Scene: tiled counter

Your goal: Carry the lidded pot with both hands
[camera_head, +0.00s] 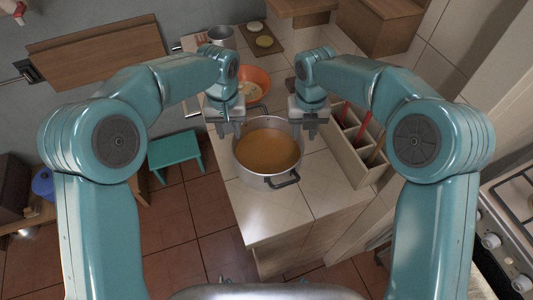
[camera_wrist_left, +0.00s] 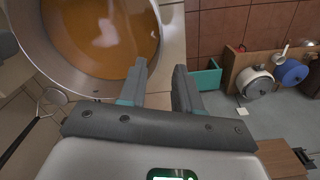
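The pot (camera_head: 240,163) stands upright on the tiled counter, a wide metal pot with orange-brown contents showing; I see no lid on it. A dark handle (camera_head: 285,181) sticks out at its near side. My left gripper (camera_head: 228,130) is at the pot's far left side. In the left wrist view its two fingers (camera_wrist_left: 160,78) stand apart, with nothing between them, close beside the pot's rim (camera_wrist_left: 120,90). My right gripper (camera_head: 309,132) is at the pot's far right side; its fingers look apart and empty. Contact with the pot is unclear.
An orange bowl (camera_head: 254,78) and a grey pot (camera_head: 221,36) stand behind. A divided wooden holder (camera_head: 355,155) with red-handled items stands close on the right. A teal stool (camera_head: 175,150) is on the floor left of the counter. The counter's near end (camera_head: 265,225) is clear.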

